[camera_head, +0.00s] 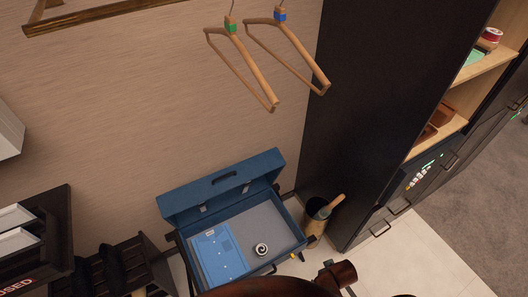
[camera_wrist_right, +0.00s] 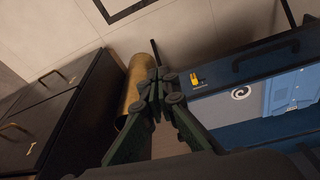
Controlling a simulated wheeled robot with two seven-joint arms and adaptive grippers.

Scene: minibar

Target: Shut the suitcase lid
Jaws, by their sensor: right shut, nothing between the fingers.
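The blue suitcase (camera_head: 178,235) stands open on a dark rack in the head view. Its lid (camera_head: 252,171) is raised at the back, against the wall side, with a dark handle on it. In the right wrist view, my right gripper (camera_wrist_right: 158,84) is shut and empty, beside the suitcase's front wall (camera_wrist_right: 222,79) near a yellow tag. Whether it touches the suitcase I cannot tell. My left gripper is in neither view.
A brass bin (camera_head: 314,222) with a wooden-handled item stands right of the suitcase; it also shows in the wrist view (camera_wrist_right: 138,85). A dark cabinet (camera_head: 376,110) rises beyond it. Two wooden hangers (camera_head: 257,70) hang above. A dark shelf unit (camera_head: 50,235) is at left.

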